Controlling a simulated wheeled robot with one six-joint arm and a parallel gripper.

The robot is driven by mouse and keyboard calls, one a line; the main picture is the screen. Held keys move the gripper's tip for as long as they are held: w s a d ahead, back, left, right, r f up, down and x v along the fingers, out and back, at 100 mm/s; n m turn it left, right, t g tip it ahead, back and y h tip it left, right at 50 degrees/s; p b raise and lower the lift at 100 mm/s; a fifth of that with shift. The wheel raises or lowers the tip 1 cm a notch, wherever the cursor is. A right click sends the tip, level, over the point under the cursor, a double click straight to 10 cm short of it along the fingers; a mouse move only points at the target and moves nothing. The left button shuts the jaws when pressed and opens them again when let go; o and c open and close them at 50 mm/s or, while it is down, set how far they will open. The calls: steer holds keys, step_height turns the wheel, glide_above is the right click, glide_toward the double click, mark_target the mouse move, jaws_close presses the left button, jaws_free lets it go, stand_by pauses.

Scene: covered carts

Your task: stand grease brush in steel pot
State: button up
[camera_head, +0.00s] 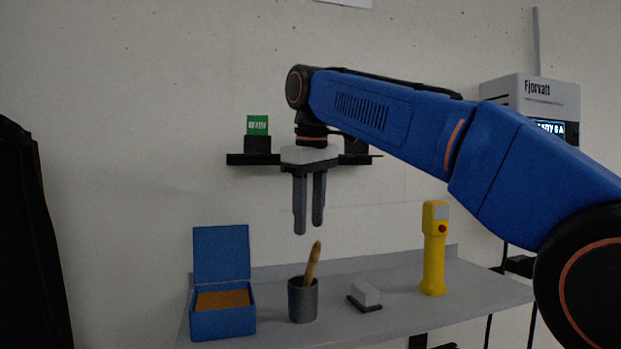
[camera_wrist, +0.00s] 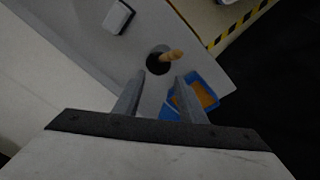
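The steel pot (camera_head: 303,302) is a dark grey cylinder standing upright on the grey table. The grease brush (camera_head: 313,264) stands in it, its tan wooden handle leaning to the right above the rim; its lower end is hidden inside. In the wrist view the handle (camera_wrist: 172,55) sticks out of the dark pot (camera_wrist: 155,65). My gripper (camera_head: 309,232) points down above the pot, with a gap between it and the handle tip. Its two fingers are apart with nothing between them, also in the wrist view (camera_wrist: 162,78).
A blue open-lidded box (camera_head: 222,326) with orange-brown contents stands left of the pot. A small white-topped block (camera_head: 365,296) lies right of it, then a yellow handset (camera_head: 434,250) with a red button. A dark wall shelf (camera_head: 240,159) holds a green box (camera_head: 257,125) behind my gripper.

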step_height(320, 180, up, 8)
steer(key=s, duration=0.1)
steer(key=shift+s+d+r, duration=0.15)
steer(key=shift+s+r, duration=0.1)
steer(key=shift+s, duration=0.05)
stand_by(0.6)
steer(key=s+d+f+m+t, duration=0.15)
steer(key=s+d+f, duration=0.25)
steer(key=d+f, duration=0.45)
steer(key=s+d+f+m, duration=0.3)
steer(key=s+d+f, duration=0.1)
steer(key=d+f, duration=0.45)
steer(key=s+d+f+m, duration=0.2)
steer(key=s+f, duration=0.3)
steer(key=f, duration=0.5)
steer(key=s+d+f+m+t, duration=0.1)
steer(key=s+d+f, duration=0.4)
steer(key=f, duration=0.5)
steer(key=s+d+f+m, duration=0.3)
steer(key=s+f, duration=0.3)
steer(key=f, duration=0.3)
steer(key=shift+s+d+f, duration=0.4)
steer(key=shift+d, duration=0.15)
steer(key=shift+c, duration=0.6)
